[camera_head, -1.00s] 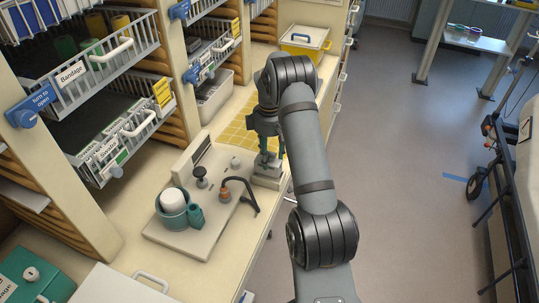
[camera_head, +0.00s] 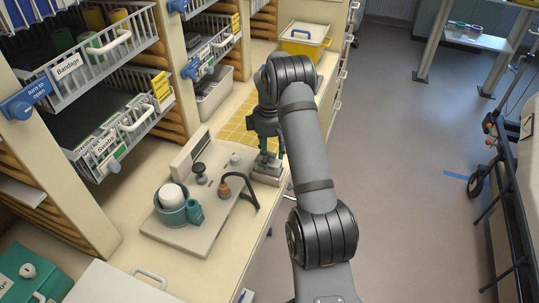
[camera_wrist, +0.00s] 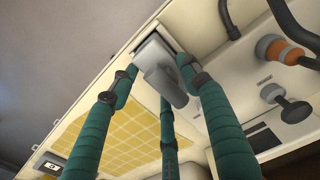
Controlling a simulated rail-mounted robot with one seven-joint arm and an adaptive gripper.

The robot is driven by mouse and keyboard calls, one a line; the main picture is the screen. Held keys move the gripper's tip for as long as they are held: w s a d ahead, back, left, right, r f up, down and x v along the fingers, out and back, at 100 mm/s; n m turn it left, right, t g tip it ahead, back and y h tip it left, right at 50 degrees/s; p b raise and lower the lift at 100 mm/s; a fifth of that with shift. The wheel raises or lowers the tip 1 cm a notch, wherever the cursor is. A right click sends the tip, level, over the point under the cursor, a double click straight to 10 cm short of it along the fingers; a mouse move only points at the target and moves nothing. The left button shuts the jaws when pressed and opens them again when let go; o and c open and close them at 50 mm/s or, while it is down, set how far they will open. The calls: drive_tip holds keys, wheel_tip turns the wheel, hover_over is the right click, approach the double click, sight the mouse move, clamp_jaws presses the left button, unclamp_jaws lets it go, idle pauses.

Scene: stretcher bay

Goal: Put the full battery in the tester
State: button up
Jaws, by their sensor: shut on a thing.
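My gripper (camera_wrist: 158,65) points down at the counter with its teal fingers around a grey, round-ended piece (camera_wrist: 170,88), which I take to be the battery; its markings are not readable. In the head view my gripper (camera_head: 268,152) is low over a small grey block-shaped device (camera_head: 267,174) near the counter's front edge, possibly the tester. In the wrist view a pale housing with a dark opening (camera_wrist: 177,30) lies close behind the grey piece. I cannot tell whether they touch.
A pale board (camera_head: 190,238) carries a teal pot (camera_head: 171,210), a black knob and a brown-orange piece with a curved black tube (camera_head: 240,180). A yellow grid mat (camera_head: 238,127) lies behind. Shelves with wire baskets (camera_head: 105,55) stand at left.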

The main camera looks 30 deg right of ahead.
drive_tip(key=shift+f+b, duration=0.75)
drive_tip(key=shift+f, duration=0.25)
drive_tip(key=o, duration=1.7)
drive_tip(key=shift+c, duration=0.2)
wheel_tip(320, 180, up, 12)
